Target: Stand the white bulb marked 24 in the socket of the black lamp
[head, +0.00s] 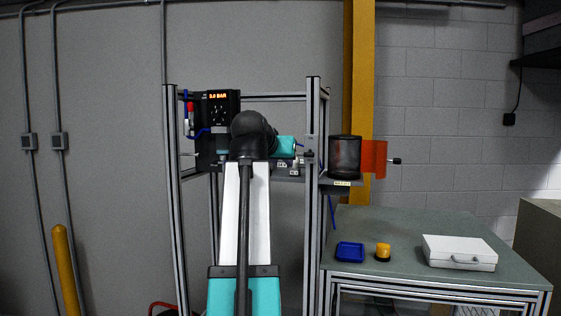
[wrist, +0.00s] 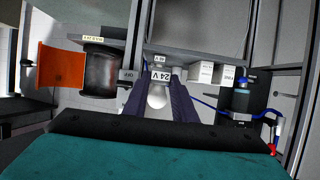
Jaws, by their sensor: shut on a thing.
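My gripper (wrist: 160,84) has its two dark fingers on either side of a white round bulb (wrist: 157,97) in the wrist view and is shut on it. A white "24 V" marking (wrist: 160,76) shows right at the bulb, between the fingertips. Whether the bulb still touches the shelf is unclear. A black, partly see-through cylinder (head: 345,156) with an orange flap stands on the right of the frame in the head view; it also shows in the wrist view (wrist: 100,70). I cannot tell whether it is the black lamp, and no socket shows clearly. My arm hides the gripper in the head view.
White marked blocks (wrist: 201,72) sit beside the bulb. The grey bench (head: 400,222) holds a blue tray (head: 350,252), an amber beacon (head: 382,252) and a white case (head: 459,252). A blue hose (wrist: 207,104) runs right of my fingers.

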